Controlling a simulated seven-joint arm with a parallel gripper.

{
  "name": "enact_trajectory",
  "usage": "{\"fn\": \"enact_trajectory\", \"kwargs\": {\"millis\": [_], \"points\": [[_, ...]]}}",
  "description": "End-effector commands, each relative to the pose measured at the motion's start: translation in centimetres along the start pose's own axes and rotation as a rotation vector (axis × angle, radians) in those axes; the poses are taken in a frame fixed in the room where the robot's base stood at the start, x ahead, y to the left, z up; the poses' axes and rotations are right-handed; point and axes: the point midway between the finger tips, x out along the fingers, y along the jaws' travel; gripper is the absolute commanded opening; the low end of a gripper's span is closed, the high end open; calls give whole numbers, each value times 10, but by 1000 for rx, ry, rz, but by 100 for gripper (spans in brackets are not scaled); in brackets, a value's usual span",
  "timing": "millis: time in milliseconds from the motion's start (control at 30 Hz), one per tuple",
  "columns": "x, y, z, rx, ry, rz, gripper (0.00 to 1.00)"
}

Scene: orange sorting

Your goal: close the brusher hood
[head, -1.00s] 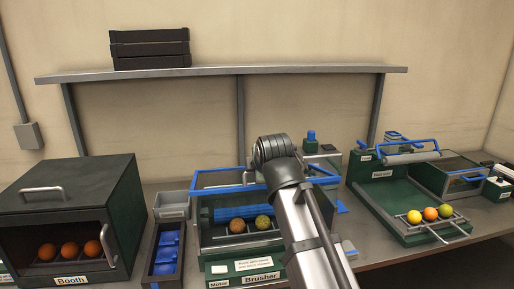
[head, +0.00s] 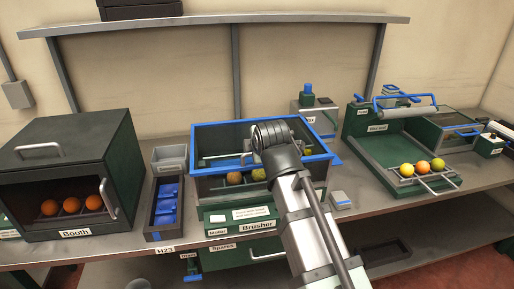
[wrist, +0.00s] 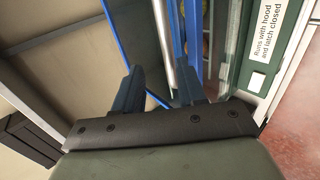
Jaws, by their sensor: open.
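The brusher (head: 240,213) stands at the middle of the bench. Its clear hood with a blue frame (head: 212,171) now looks lowered over the box; I cannot tell whether it is fully seated. Oranges (head: 234,178) show through the front. My gripper (head: 270,140) is at the hood, and the arm covers the right part of the front. In the wrist view, my gripper (wrist: 158,82) is open, with a silver handle bar (wrist: 162,40) running between or just beyond its fingers beside the blue frame. The latch is not clearly visible.
The dark booth (head: 70,165) and a bin with blue parts (head: 165,205) stand at left. A green machine (head: 380,150) with a tray of fruit stands at right. A shelf (head: 225,24) runs along the wall behind.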

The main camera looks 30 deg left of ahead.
Motion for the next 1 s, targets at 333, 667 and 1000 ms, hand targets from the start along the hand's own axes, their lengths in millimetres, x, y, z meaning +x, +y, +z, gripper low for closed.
{"fn": "enact_trajectory", "kwargs": {"millis": [333, 667, 1000], "points": [[-27, -1, 0, 0, 0, 2, 40], [-79, -1, 0, 0, 0, 3, 40], [-122, 0, 0, 0, 0, 2, 40]]}}
